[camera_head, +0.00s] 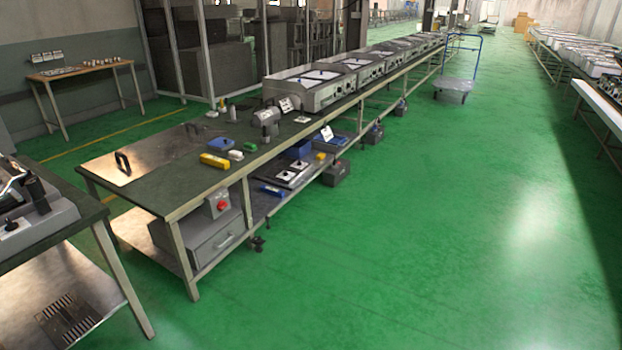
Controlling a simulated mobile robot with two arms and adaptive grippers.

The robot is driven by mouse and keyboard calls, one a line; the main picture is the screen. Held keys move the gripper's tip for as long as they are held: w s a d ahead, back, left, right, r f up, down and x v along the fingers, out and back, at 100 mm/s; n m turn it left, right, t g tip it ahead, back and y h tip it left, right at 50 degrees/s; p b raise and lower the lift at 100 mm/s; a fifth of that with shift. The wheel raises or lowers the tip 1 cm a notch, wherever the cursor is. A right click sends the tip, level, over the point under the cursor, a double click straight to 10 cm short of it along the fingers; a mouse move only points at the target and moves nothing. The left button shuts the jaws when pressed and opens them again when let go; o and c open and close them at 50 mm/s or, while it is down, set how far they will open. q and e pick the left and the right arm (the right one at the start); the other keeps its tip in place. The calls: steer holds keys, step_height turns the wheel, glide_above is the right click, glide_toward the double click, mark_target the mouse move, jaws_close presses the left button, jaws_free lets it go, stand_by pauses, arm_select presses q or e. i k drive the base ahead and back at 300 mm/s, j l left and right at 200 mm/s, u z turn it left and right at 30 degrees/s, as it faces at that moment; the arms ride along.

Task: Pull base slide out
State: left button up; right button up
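On the near end of the long workbench (180,187) lies a flat, shiny metal plate (155,155) with a black upright handle (123,162) at its near left end. It looks like the base slide, but I cannot tell for certain. The plate lies flat along the far left side of the dark bench top. Neither of my grippers shows in the head view.
A grey drawer box (205,240) sits under the bench. Another table (75,240) with a device stands at left. Green floor (400,240) is clear at right.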

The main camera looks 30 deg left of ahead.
mark_target(297, 174)
steer(key=i+u, duration=0.25)
steer(key=i, duration=1.2)
steer(key=i+j, duration=0.15)
steer(key=i, duration=1)
steer(key=i+u, duration=0.15)
steer(key=i, duration=0.5)
steer(key=i+u, duration=0.15)
steer(key=i, duration=0.5)
steer(key=i+u, duration=0.15)
steer(key=i, duration=0.45)
steer(key=i+l+u, duration=0.15)
steer(key=i, duration=0.5)
steer(key=l, duration=0.1)
